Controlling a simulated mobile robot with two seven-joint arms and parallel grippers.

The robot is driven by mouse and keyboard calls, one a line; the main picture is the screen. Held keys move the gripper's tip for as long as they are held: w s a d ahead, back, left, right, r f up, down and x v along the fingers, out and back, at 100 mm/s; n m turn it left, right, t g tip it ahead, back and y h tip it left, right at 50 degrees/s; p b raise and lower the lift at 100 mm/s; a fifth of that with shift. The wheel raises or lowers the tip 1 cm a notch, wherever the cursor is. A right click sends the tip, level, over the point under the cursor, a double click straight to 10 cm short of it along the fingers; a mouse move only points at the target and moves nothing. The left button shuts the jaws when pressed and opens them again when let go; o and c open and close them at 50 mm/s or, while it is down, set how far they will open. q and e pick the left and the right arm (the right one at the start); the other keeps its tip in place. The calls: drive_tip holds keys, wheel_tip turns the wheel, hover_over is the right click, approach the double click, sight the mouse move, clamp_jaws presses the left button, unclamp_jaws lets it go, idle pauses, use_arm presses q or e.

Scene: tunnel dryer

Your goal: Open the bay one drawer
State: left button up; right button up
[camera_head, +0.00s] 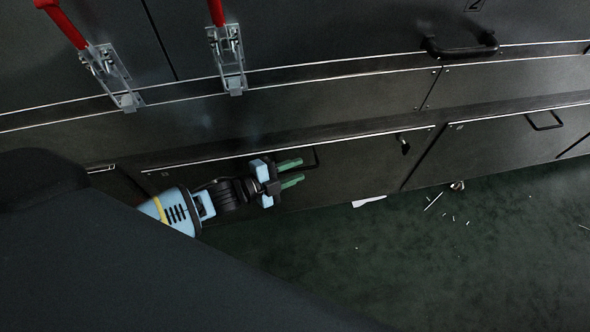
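The dark lower drawer front (365,170) on the left, which I take to be the bay one drawer, looks closed, flush in the panel row. Its black bar handle (316,157) shows just past the upper fingertip of my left gripper (291,172); the rest is hidden behind the gripper. The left gripper's two green fingers are apart, pointing right across the drawer front, with nothing visible held between them. I cannot tell whether they touch the handle. A small black latch (402,144) sits near the drawer's upper right corner. My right gripper is not in view.
A second lower drawer with a handle (544,121) is to the right, below a panel marked 2 (475,5). Above are a large black handle (461,46) and two red-handled clamps (118,82) (228,60).

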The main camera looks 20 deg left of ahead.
use_arm(q)
drive_tip(key=shift+w+d, duration=0.15)
drive_tip(key=shift+w, duration=0.1)
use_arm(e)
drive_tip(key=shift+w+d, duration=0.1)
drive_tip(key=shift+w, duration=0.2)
use_arm(q)
clamp_jaws()
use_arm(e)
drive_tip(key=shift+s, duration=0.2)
